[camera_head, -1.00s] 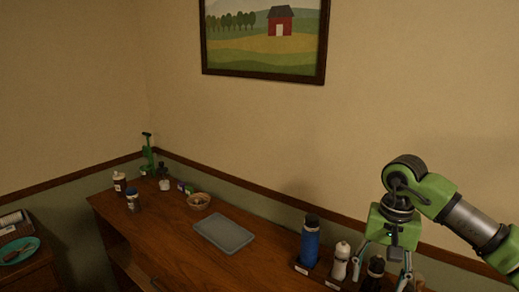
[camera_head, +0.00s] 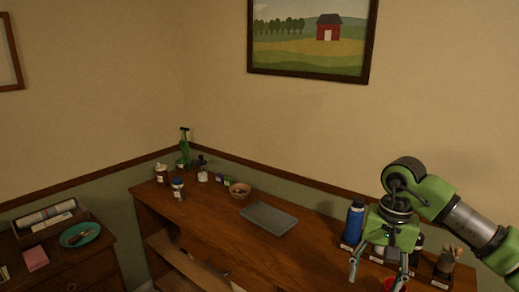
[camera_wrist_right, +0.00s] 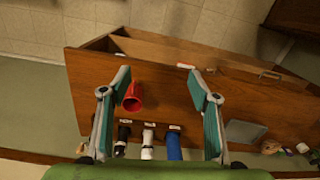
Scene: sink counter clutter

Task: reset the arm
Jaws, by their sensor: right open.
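My right gripper (camera_head: 378,280) is on a green arm at the right of the head view, fingers pointing down in front of the counter's right part. It is open and empty. In the right wrist view the two fingers (camera_wrist_right: 158,80) stand wide apart with nothing between their pads. My left gripper is not in view.
The wooden counter (camera_head: 225,222) holds a blue bottle (camera_head: 354,222) and other bottles near my gripper, partly hidden by it. A grey tray (camera_head: 269,217), a small bowl (camera_head: 240,189) and several small bottles stand farther left. A side cabinet holds a teal plate (camera_head: 80,234).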

